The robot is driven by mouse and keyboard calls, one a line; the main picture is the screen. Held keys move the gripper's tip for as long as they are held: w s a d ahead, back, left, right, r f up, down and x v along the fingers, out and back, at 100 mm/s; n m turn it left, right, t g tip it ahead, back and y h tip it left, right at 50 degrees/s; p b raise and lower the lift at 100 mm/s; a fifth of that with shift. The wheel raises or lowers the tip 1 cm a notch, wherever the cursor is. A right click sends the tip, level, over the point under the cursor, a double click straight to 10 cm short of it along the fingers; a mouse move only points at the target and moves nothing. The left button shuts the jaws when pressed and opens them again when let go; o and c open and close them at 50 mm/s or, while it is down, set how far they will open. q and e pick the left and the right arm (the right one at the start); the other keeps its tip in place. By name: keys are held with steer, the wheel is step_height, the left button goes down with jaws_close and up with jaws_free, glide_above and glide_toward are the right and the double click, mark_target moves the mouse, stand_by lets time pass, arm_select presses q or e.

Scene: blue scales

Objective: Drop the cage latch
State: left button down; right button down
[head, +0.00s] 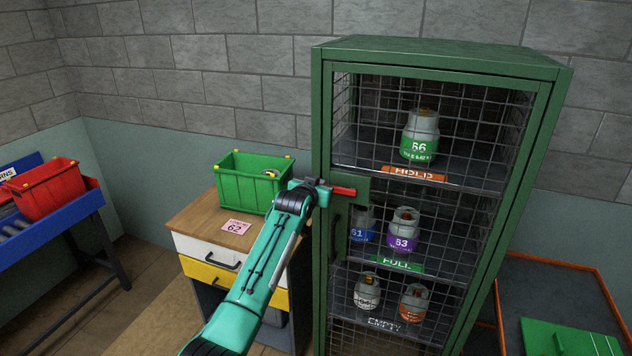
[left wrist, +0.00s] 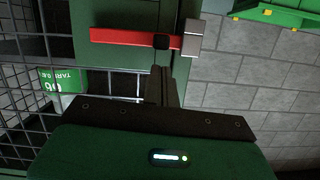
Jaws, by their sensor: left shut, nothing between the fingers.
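The green cage (head: 322,130) stands right of centre with its mesh door shut. Its red latch bar (head: 344,191) lies level across the green latch plate at the door's left edge. In the left wrist view the red latch bar (left wrist: 122,37) runs level from a black pivot, with a grey block (left wrist: 191,38) at its right end. My left gripper (head: 322,186) is shut and empty at the left end of the latch. In the left wrist view its fingers (left wrist: 162,82) end just below the pivot; I cannot tell whether they touch it. My right gripper is not in view.
A door handle (head: 335,237) sits below the latch. Gas cylinders (head: 420,137) stand on the cage shelves. A green bin (head: 250,183) and a pink card (head: 236,227) are on the drawer cabinet to the left. A red bin (head: 47,187) stands on a blue rack further left.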

arm_select(q)
steer(key=r+b+v, duration=0.2)
steer(key=b+v, duration=0.1)
steer(key=v, duration=0.7)
steer(key=shift+r, duration=0.15)
steer(key=shift+s, duration=0.1)
